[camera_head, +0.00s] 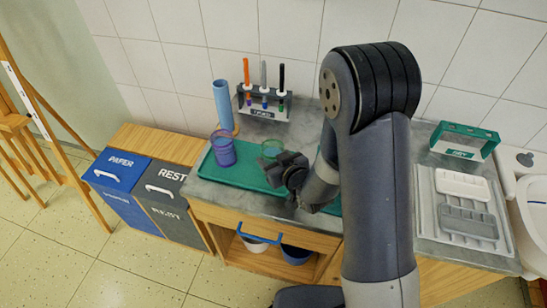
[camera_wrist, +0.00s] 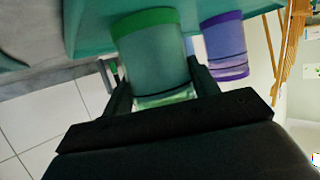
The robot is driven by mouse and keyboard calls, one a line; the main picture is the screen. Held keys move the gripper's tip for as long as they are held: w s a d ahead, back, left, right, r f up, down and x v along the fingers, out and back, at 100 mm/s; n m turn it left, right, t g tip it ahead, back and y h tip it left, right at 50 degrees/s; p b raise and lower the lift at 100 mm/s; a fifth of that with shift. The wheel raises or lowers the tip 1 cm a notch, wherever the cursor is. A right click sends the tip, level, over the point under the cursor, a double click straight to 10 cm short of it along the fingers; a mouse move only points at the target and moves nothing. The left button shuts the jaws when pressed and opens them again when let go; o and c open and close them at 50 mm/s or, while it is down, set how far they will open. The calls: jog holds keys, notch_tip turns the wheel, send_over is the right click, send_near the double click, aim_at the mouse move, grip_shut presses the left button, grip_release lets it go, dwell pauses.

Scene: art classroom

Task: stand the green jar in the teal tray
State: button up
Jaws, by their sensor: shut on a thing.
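The green jar (camera_head: 271,148) is a see-through cup held upright between the fingers of my gripper (camera_head: 280,160). In the wrist view the green jar (camera_wrist: 152,55) fills the space between the two dark fingers (camera_wrist: 160,80), with its green-banded end against the teal surface. The teal tray (camera_head: 236,174) lies flat on the grey counter. The jar is over or in the tray; I cannot tell whether its base touches the floor. My gripper and forearm hide the right part of the tray.
A purple jar (camera_head: 223,151) stands in the tray's left part, left of the green jar. Behind are a blue cylinder (camera_head: 222,103) and a pen rack (camera_head: 263,103). A green rack (camera_head: 464,141) and a grey-white tray (camera_head: 425,205) are at the right. Bare tray lies in front.

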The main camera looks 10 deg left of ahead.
jog(key=o, duration=1)
jog(key=shift+f, duration=0.1)
jog(key=b+v, duration=0.1)
jog(key=v, duration=1.1)
